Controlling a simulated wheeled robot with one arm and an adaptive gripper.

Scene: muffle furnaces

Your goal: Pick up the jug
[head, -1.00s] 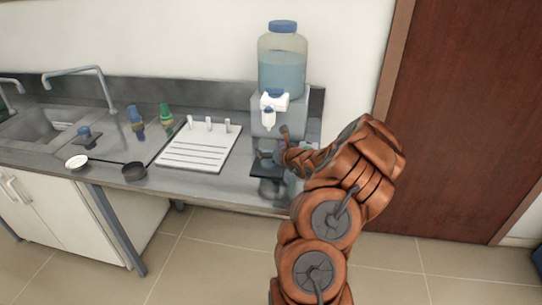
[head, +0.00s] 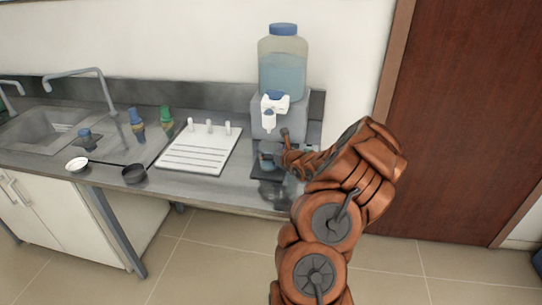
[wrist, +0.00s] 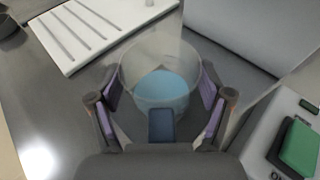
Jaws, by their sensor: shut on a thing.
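The jug (wrist: 160,70) is a clear, see-through vessel with blue liquid in its bottom, seen from above in the wrist view. My gripper (wrist: 160,98) has its purple-padded fingers closed on the left and right sides of it. In the head view the jug (head: 268,153) shows as a small bluish shape below the dispenser tap, partly hidden by my gripper (head: 274,158). I cannot tell whether its base touches the dark tray below.
A water dispenser (head: 282,72) with a blue-capped bottle stands behind. A white grooved board (head: 197,152) lies to the left, with two bottles, a dark pan (head: 134,173) and a sink (head: 45,128) farther left. The counter's front edge is near.

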